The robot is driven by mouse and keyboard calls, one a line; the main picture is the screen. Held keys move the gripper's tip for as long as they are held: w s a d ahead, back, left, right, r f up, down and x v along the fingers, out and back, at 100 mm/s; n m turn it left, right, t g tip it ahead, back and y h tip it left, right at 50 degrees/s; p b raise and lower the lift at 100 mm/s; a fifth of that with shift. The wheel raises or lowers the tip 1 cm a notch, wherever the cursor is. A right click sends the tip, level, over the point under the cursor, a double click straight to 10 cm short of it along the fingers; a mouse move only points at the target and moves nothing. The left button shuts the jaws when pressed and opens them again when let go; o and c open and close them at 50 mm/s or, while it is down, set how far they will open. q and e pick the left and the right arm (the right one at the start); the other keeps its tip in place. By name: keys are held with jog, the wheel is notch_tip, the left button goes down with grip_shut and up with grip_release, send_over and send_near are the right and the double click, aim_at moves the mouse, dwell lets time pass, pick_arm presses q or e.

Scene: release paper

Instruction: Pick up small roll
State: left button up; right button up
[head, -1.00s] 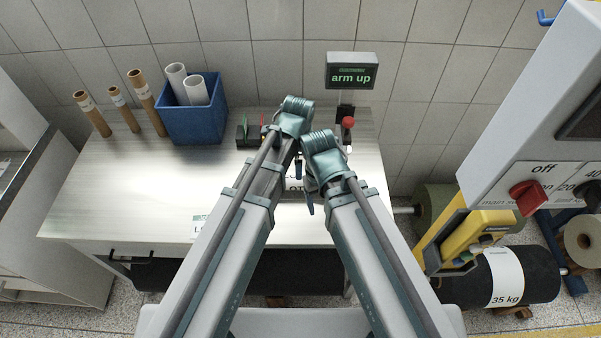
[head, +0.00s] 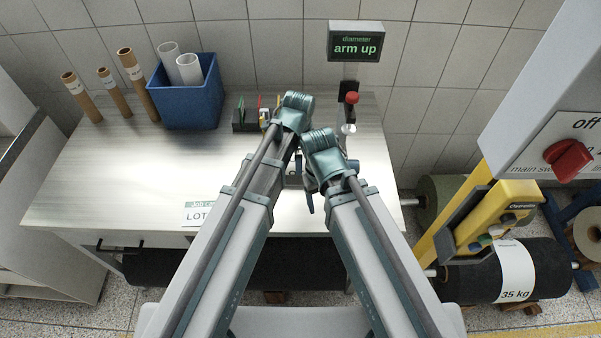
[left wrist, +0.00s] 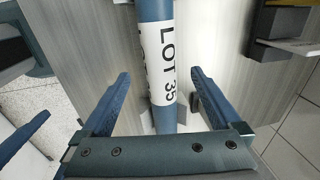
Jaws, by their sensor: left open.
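A slim blue roll (left wrist: 158,12) with a white label reading "LOT 35" shows in the left wrist view. It runs from the top edge down between the fingers of my left gripper (left wrist: 160,80). The gripper is open, one finger on each side of the roll, with visible gaps. In the head view my left gripper (head: 297,150) is over the worktable (head: 110,170), and the arms hide most of the roll. My right gripper (head: 325,175) is close beside it; its jaw opening is unclear.
A blue bin (head: 190,105) with white tubes and several brown tubes (head: 135,75) stand at the table's back left. A small organizer (head: 243,118) is behind my left gripper. A red-knobbed device (head: 350,98) stands at the back right. A large black roll (head: 470,272) lies right of the table.

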pick_arm(q)
jog(key=f+b, duration=0.1)
jog(key=f, duration=0.1)
jog(key=f+b, duration=0.1)
jog(key=b, duration=0.1)
jog(key=w+f+b, duration=0.1)
jog(key=f+b, duration=0.1)
jog(key=shift+f, duration=0.35)
pick_arm(e)
notch_tip(320, 180, down, 6)
jog(key=shift+r, duration=0.15)
pick_arm(q)
jog(key=shift+r, duration=0.1)
pick_arm(e)
jog(key=shift+r, duration=0.1)
pick_arm(q)
grip_shut()
